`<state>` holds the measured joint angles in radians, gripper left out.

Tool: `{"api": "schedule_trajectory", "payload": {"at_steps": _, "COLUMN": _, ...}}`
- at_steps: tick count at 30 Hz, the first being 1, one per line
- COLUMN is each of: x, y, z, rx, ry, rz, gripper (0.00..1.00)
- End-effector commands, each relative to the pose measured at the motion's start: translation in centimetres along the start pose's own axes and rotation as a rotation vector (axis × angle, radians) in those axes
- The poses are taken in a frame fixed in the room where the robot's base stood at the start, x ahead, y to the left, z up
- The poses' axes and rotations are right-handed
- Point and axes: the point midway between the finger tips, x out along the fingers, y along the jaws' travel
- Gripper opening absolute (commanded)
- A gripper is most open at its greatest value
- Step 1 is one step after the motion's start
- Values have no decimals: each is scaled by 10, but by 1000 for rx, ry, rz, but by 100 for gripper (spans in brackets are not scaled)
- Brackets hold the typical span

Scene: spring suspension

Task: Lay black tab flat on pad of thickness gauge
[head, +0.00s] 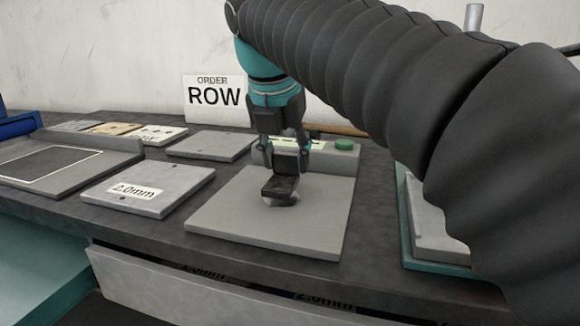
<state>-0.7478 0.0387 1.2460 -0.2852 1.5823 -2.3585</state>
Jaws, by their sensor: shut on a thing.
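My gripper (284,160) points down over the thickness gauge and is shut on a small dark piece, which I take to be the black tab (279,187). The fingers partly cover the tab. The tab is low over the middle of the gauge's broad grey plate (325,220). A small pale patch shows just under the tab, perhaps the pad. I cannot tell whether the tab touches it or lies flat. Behind the plate is the gauge's housing (328,158) with a green button (344,144), partly hidden by the gripper.
A grey plate marked 2.0mm (137,189) lies left of the gauge. Another grey plate (212,145) lies behind it. A tray with a dark outlined area (45,165) is far left. An ORDER ROW sign (214,97) stands behind. A teal-edged tray (425,225) is right, partly behind my arm.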

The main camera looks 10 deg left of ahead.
Motion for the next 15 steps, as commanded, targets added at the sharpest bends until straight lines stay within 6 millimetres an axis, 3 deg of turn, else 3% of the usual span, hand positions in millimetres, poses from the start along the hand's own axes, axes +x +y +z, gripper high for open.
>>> {"api": "schedule_trajectory", "payload": {"at_steps": 3, "x": 11, "y": 0, "z": -5, "rx": 0, "ry": 0, "rz": 0, "gripper": 6}}
{"api": "schedule_trajectory", "payload": {"at_steps": 15, "x": 14, "y": 0, "z": -6, "rx": 0, "ry": 0, "rz": 0, "gripper": 6}}
